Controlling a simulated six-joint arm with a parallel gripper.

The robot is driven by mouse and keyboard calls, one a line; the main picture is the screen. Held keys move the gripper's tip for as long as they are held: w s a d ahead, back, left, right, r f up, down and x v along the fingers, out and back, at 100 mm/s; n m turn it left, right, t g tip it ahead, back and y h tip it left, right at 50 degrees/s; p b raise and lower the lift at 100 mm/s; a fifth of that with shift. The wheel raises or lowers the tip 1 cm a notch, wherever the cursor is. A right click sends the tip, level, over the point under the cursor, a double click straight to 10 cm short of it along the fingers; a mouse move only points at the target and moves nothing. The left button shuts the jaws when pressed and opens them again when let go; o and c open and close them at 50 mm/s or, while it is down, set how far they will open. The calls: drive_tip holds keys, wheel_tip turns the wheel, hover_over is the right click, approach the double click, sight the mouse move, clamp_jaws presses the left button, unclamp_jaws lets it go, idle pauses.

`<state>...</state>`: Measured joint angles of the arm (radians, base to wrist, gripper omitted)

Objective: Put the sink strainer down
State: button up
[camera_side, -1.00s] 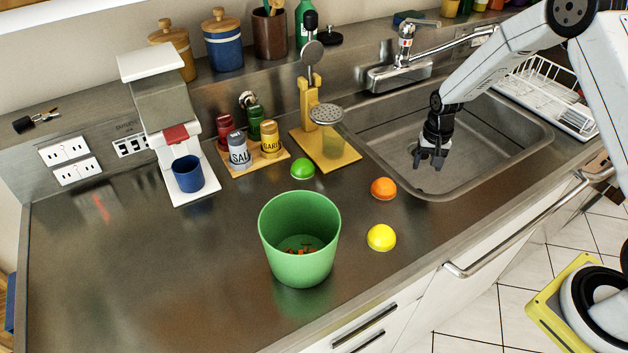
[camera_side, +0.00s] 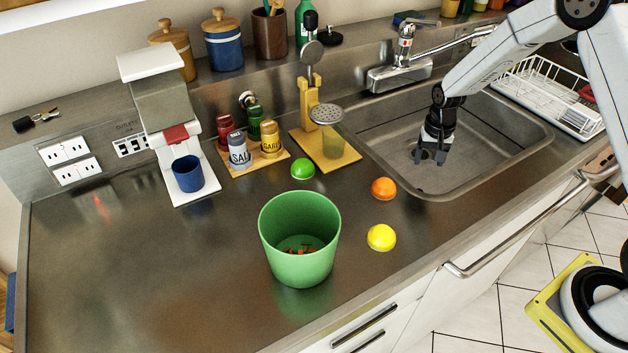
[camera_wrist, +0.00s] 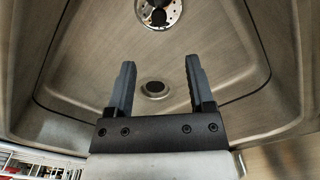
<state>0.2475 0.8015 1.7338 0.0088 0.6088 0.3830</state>
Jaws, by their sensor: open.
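My gripper (camera_side: 431,160) is over the sink basin (camera_side: 490,160) in the side view. A shiny round metal piece with dark openings (camera_wrist: 158,10), which looks like the sink strainer, shows at the top edge of the wrist view, partly cut off. It is beyond the fingertips and apart from them. A smaller dark round spot with a pale ring (camera_wrist: 155,89) shows on the basin between the fingers. I cannot make out the strainer in the side view.
The faucet (camera_side: 405,55) stands behind the sink, and a white dish rack (camera_side: 550,95) is at its right. An orange ball (camera_side: 383,188), a yellow ball (camera_side: 381,237), a green ball (camera_side: 302,169) and a green bin (camera_side: 299,240) stand left of the sink.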

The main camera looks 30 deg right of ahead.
drive_tip(key=s+a+r+n+t, duration=0.1)
drive_tip(key=s+a+r+n, duration=0.2)
drive_tip(key=s+a+r, duration=0.2)
drive_tip(key=s+a+r+n+t, duration=0.1)
drive_tip(key=s+a+r+n, duration=0.3)
drive_tip(key=s, duration=0.8)
wheel_tip(320, 180, up, 3)
drive_tip(key=shift+a+f+t, duration=0.2)
drive_tip(key=shift+a+t, duration=0.1)
drive_tip(key=shift+a, duration=0.85)
